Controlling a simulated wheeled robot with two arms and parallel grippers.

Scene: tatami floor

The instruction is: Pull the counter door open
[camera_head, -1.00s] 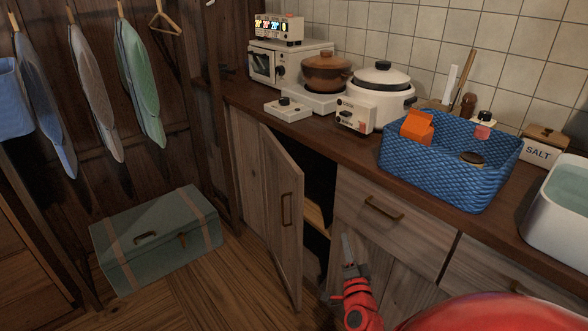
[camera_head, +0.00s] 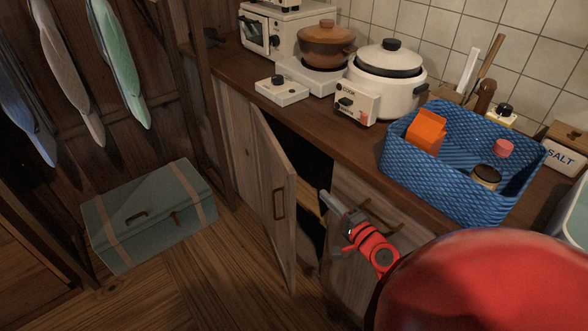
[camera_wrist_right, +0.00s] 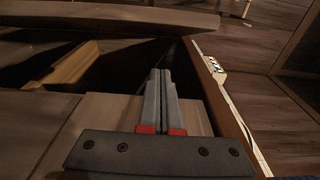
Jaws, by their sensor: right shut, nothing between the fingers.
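The wooden counter door (camera_head: 268,195) stands partly open, swung out from the counter front, with its handle (camera_head: 279,203) on its outer face. The dark cabinet opening lies to its right. My right gripper (camera_head: 328,200) is shut and empty in front of the opening, between the door's free edge and the drawer front, apart from the handle. In the right wrist view its closed fingertips (camera_wrist_right: 160,78) point toward the dark opening, with what looks like the door panel (camera_wrist_right: 110,14) beyond. My left gripper is not in view.
A closed door panel (camera_head: 235,145) is left of the open one. A green trunk (camera_head: 150,222) sits on the floor at left, with bare floor between it and the door. A blue basket (camera_head: 440,190), rice cooker (camera_head: 385,85) and pot (camera_head: 326,45) stand on the counter.

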